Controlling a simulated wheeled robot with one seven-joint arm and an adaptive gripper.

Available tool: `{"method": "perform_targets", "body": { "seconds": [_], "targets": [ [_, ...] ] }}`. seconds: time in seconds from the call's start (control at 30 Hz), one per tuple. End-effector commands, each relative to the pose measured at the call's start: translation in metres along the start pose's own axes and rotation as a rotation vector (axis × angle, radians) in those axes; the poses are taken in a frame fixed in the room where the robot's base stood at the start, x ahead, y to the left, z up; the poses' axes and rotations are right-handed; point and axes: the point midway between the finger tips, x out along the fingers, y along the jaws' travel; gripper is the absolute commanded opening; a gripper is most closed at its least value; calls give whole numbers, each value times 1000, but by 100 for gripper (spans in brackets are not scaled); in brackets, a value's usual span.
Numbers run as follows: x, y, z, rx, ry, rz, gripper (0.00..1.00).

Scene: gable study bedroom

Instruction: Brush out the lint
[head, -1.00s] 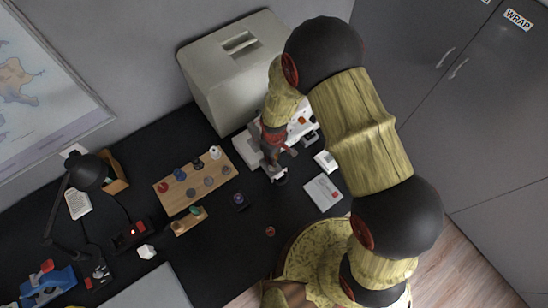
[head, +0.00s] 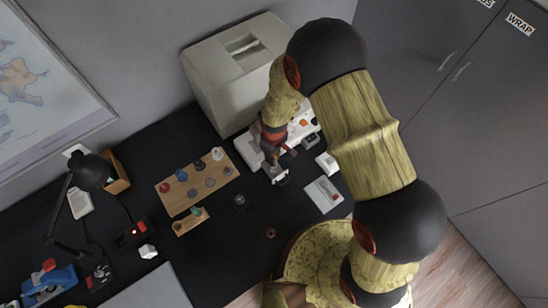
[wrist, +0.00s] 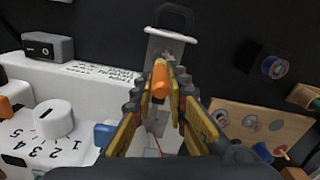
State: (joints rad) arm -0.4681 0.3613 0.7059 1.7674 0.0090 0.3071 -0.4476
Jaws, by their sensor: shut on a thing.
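My gripper (head: 277,166) is low over the desk at the near end of a white sewing machine (head: 248,150). In the wrist view my gripper (wrist: 160,88) is shut on a small orange-handled tool (wrist: 160,78), probably the brush. Its far end is hidden. Just beyond the fingertips is the grey metal plate (wrist: 168,32) of the machine, with a dark loop at its far end. Small greyish marks show on the plate near the tool, but I cannot tell whether they are lint. The machine's white body (wrist: 75,90) with a numbered dial is left of my fingers.
A wooden board (head: 172,204) with several spools and a smaller board (head: 181,229) lie left of my gripper. A large pale case (head: 218,88) stands behind the machine. A white card (head: 324,195) lies to the right. A black lamp (head: 88,172) stands far left.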

Motion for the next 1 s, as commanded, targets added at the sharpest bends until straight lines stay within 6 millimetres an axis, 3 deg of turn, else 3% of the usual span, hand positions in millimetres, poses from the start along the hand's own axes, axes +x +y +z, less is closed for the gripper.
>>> {"method": "perform_targets", "body": {
  "seconds": [0.7, 1.0],
  "targets": [
    [-54, -5, 3, 0, 0, 0, 0],
    [-58, -6, 3, 0, 0, 0, 0]
  ]
}}
